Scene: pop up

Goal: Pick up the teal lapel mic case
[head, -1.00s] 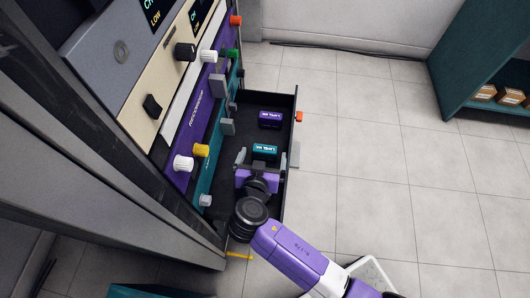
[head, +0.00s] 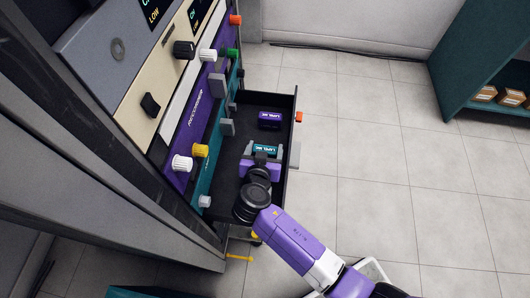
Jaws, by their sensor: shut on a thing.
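The teal lapel mic case (head: 264,150) is in the open black drawer (head: 228,178) in the head view, with its white lettering facing up. My gripper (head: 264,149) reaches into the drawer from the near side. Its grey fingers are shut on the left and right ends of the teal case. The purple gripper body hides the near part of the case. I cannot tell whether the case touches the drawer floor. A purple lapel mic case (head: 270,120) lies farther back in the same drawer, apart from my gripper.
The cabinet front with knobs and grey handles (head: 218,87) rises along the drawer's left side. The drawer's right wall (head: 293,130) has a grey handle outside. Tiled floor (head: 370,150) is clear to the right. A teal shelf (head: 470,70) with small boxes stands far right.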

